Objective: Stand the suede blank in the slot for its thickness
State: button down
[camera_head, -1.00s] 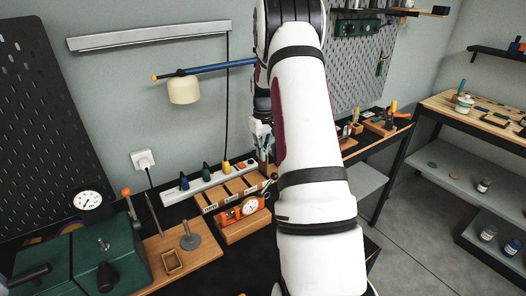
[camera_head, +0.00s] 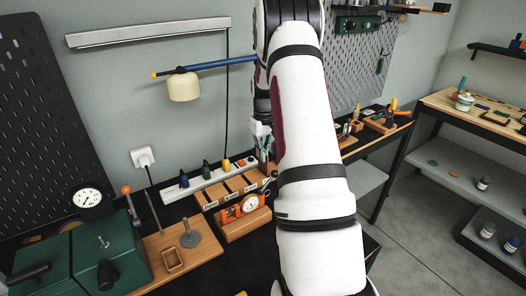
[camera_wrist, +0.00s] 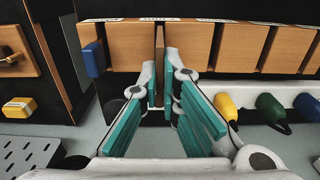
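A thin brown strip (camera_wrist: 159,42) stands edge-on in the wrist view, between two wooden blocks of the slotted rack (camera_wrist: 122,45); it looks like the suede blank seen along its edge. My gripper (camera_wrist: 160,82) has its white fingertips close on either side of the strip, with teal pads behind them. They seem to hold it, though contact is hard to see. In the head view the gripper (camera_head: 263,146) is over the far right part of the labelled slot rack (camera_head: 226,192), partly behind my arm, and the blank cannot be made out there.
An orange gauge (camera_head: 241,208) stands in front of the rack. Behind is a pale strip with coloured plugs (camera_head: 206,172), also in the wrist view (camera_wrist: 270,109). A green press (camera_head: 84,253) and wooden board (camera_head: 180,248) are at left. A lamp (camera_head: 184,88) hangs above.

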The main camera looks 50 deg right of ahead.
aim_at(263, 172)
jog(key=shift+f, duration=1.3)
jog(key=shift+f+b, duration=0.3)
jog(key=c, duration=1.7)
grip_release()
notch_tip(263, 172, up, 12)
jog(key=shift+f, duration=0.1)
